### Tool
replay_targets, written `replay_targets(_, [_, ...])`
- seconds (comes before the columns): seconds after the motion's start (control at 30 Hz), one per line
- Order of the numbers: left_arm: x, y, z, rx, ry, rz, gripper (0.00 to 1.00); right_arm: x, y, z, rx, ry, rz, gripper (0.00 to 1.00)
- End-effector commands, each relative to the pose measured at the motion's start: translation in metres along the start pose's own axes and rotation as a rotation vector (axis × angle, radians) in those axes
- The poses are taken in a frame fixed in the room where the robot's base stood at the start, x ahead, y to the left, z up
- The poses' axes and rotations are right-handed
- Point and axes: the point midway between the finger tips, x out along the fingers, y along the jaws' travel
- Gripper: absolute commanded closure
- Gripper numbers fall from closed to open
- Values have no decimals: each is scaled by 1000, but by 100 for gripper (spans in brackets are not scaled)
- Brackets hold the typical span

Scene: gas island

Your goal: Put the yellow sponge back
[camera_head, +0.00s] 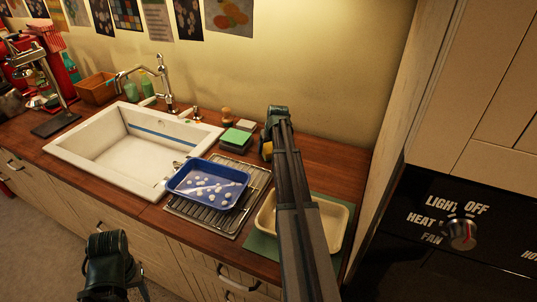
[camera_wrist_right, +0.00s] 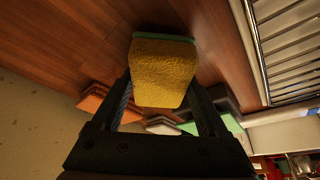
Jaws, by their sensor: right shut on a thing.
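The yellow sponge (camera_wrist_right: 163,72), with a green layer on one side, is between the fingers of my right gripper (camera_wrist_right: 165,100) in the right wrist view. The gripper is shut on it above the wooden counter. In the head view, a small part of the yellow sponge (camera_head: 267,151) shows beside my right gripper (camera_head: 272,145), near the back of the counter; my arm hides part of the area. My left arm's end (camera_head: 110,265) shows at the lower left, in front of the cabinets; its fingers cannot be made out.
A blue tray (camera_head: 184,189) with white pieces sits on a wire rack (camera_head: 234,218). A cream tray (camera_head: 339,224) is on the right, and a white sink (camera_head: 62,147) on the left.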

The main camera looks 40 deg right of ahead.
Motion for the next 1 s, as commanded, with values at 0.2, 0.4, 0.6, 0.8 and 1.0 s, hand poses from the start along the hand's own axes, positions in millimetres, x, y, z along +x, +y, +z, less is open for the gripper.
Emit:
replay_targets(0.2, [5, 0, 0, 0, 0, 0, 50, 5, 0, 2, 0, 0, 0, 68])
replay_targets(0.4, [9, 1, 0, 0, 0, 0, 50, 8, 0, 3, 0, 0, 0, 68])
replay_targets(0.6, [8, 1, 0, 0, 0, 0, 50, 8, 0, 3, 0, 0, 0, 0])
replay_targets(0.8, [8, 1, 0, 0, 0, 0, 50, 8, 1, 3, 0, 0, 1, 0])
replay_targets(1.0, [3, 0, 0, 0, 0, 0, 50, 3, 1, 1, 0, 0, 1, 0])
